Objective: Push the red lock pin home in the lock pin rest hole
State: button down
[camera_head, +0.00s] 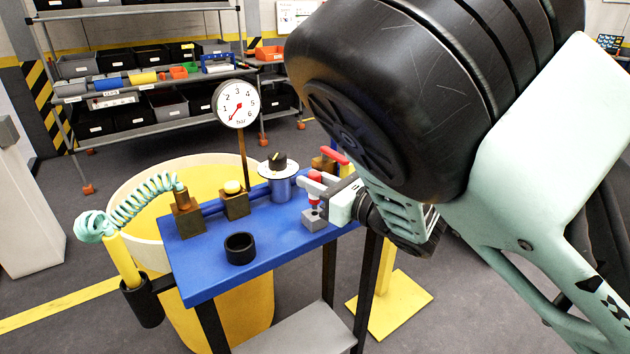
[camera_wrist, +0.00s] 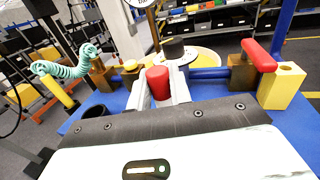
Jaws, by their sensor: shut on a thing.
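The red lock pin (camera_head: 315,176) stands upright over a small grey block (camera_head: 314,219) near the right end of the blue bench. The block appears to be the lock pin rest. My gripper (camera_head: 315,190) reaches in from the right and is shut on the pin. In the wrist view the red pin head (camera_wrist: 159,82) stands between my two pale fingers (camera_wrist: 160,96). The pin's lower end meets the block's top in the head view, but how deep it sits cannot be told. The hole itself is hidden.
The blue bench (camera_head: 205,272) carries a black cup (camera_head: 239,248), brass blocks (camera_head: 235,203), a blue cylinder with a black knob (camera_head: 278,180) and a pressure gauge (camera_head: 237,104).

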jog(key=shift+f+b, duration=1.25)
jog(key=shift+f, duration=0.1)
jog(key=c, duration=1.2)
grip_release()
jog(key=shift+r, duration=0.1)
jog(key=shift+d, duration=0.1)
